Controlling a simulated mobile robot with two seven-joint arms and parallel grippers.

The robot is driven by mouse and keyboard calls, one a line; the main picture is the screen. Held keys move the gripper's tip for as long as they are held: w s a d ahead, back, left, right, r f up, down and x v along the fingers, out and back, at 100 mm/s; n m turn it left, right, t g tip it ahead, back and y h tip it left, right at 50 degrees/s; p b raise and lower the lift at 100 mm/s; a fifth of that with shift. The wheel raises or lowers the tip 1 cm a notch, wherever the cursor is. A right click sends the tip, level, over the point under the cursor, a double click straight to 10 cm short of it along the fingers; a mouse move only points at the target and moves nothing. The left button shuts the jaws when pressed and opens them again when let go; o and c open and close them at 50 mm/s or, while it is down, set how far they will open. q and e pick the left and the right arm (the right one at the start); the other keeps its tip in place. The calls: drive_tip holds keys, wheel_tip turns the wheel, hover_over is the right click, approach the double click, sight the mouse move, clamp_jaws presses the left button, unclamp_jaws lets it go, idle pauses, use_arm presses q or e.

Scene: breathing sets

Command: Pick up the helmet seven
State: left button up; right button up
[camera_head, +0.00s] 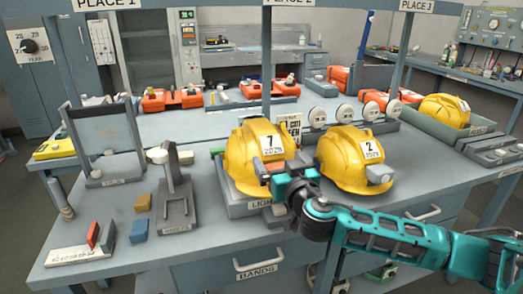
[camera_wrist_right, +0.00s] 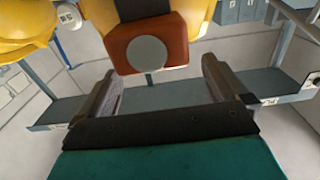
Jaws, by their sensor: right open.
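Helmet seven (camera_head: 243,160) is yellow with a white card marked 7 and stands on a grey tray (camera_head: 237,207) at the front middle of the bench. My right gripper (camera_head: 281,184) is at its front, low on the right. In the right wrist view an orange-brown lamp block (camera_wrist_right: 147,47) with a round grey lens is in front of my open right gripper (camera_wrist_right: 158,75), roughly between the fingers. The yellow shell (camera_wrist_right: 183,8) shows behind the block. My left gripper is not in view.
Yellow helmet two (camera_head: 345,158), with a grey lamp, stands close on the right, behind my right arm. A grey stand (camera_head: 176,200) and small blue and yellow blocks are on the left. A third yellow helmet (camera_head: 444,110) sits in a tray at the far right.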

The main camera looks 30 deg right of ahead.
sight(272, 151)
drive_tip(key=shift+x, duration=2.1)
drive_tip(key=shift+s+d, duration=0.1)
drive_tip(key=shift+c, duration=0.5)
drive_tip(key=shift+f, duration=0.15)
clamp_jaws()
